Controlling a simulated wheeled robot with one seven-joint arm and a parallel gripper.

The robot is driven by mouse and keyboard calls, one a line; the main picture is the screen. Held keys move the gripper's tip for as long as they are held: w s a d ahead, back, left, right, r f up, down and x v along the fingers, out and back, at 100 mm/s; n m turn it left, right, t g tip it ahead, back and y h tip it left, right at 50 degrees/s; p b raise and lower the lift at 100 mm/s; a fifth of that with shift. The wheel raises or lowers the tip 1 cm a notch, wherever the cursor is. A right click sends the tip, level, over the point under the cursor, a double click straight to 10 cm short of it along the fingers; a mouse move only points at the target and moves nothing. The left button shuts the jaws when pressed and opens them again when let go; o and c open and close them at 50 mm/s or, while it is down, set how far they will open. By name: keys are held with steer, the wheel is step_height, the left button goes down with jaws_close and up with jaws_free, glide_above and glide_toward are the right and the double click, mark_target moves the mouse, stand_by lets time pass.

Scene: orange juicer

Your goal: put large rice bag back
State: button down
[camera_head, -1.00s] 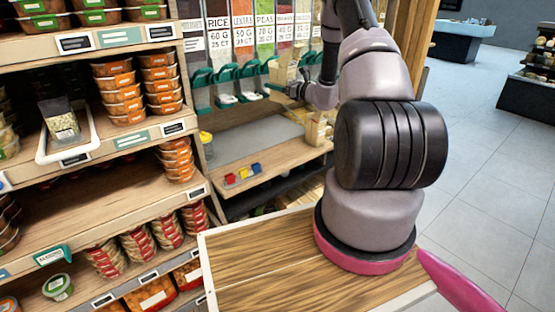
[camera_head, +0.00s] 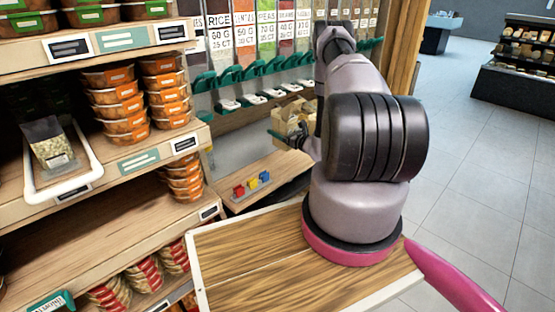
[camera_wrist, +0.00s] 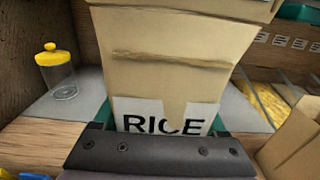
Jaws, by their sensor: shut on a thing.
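The rice bag (camera_wrist: 180,75) is a tan paper bag with a white label reading RICE. It fills the middle of the wrist view, and its lower part is between my green fingers. My gripper (camera_wrist: 160,122) is shut on it. In the head view my gripper (camera_head: 279,136) and the tan bag (camera_head: 290,114) are over the right part of the wooden counter (camera_head: 240,198), below the dispensers. My arm hides part of this area. I cannot tell whether the bag touches the counter.
Another tan paper package (camera_wrist: 296,148) stands close by at the right in the wrist view. A clear jar with a yellow lid (camera_wrist: 58,75) stands at the left. Dispensers with green handles (camera_head: 252,85) hang above. Red, yellow and blue pieces (camera_head: 251,182) sit near the counter's front.

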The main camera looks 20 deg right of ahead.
step_height(320, 180, down, 9)
steer(key=shift+f, duration=0.2)
stand_by(0.3)
jaws_free()
steer(key=shift+f, duration=0.1)
steer(key=v, duration=1.2)
